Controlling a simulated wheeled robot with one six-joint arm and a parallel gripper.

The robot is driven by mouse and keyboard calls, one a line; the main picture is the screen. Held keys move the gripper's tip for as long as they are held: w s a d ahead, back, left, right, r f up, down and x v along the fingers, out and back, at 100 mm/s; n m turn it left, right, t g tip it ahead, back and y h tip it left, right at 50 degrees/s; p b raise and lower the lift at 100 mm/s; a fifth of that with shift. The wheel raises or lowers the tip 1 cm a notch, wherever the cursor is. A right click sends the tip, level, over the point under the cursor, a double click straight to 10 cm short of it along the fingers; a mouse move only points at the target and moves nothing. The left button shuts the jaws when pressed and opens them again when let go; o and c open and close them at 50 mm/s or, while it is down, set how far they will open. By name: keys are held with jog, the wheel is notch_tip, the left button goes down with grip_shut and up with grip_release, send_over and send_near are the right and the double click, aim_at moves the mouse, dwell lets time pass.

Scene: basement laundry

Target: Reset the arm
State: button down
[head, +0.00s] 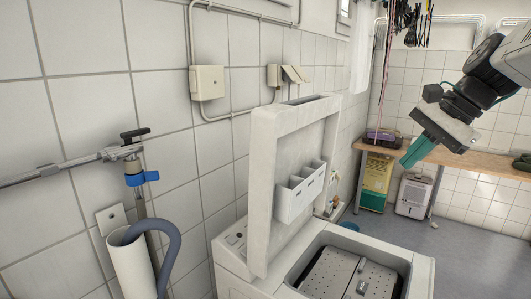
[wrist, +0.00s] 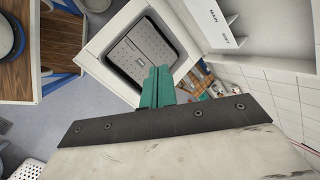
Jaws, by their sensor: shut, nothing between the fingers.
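My gripper (head: 418,152) is at the upper right in the head view, raised above and to the right of the open washing machine. Its teal fingers are closed together and hold nothing. In the wrist view the gripper (wrist: 157,75) points toward the machine's opening from a distance. The top-loading washing machine (head: 420,272) stands with its lid (head: 262,190) up. The metal drum (wrist: 135,48) inside shows closed perforated flaps.
A wooden counter (head: 470,160) runs along the back, with a white dehumidifier (head: 414,196) below. Grey floor (head: 470,240) lies clear at right.

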jog(key=s+a+f+n+h, duration=0.1)
jog(key=s+f+n, duration=0.3)
jog(key=s, duration=0.3)
jog(key=s+a+f+n+g+h, duration=0.1)
jog(key=s+f+n, duration=0.3)
jog(key=s, duration=0.4)
jog(key=s+a+f+n+h, duration=0.1)
jog(key=s+f+n+h, duration=0.2)
jog(key=s, duration=0.5)
jog(key=shift+s+a+f+n+g, duration=0.2)
jog(key=shift+f+n+g, duration=0.1)
jog(key=shift+f+n, duration=0.5)
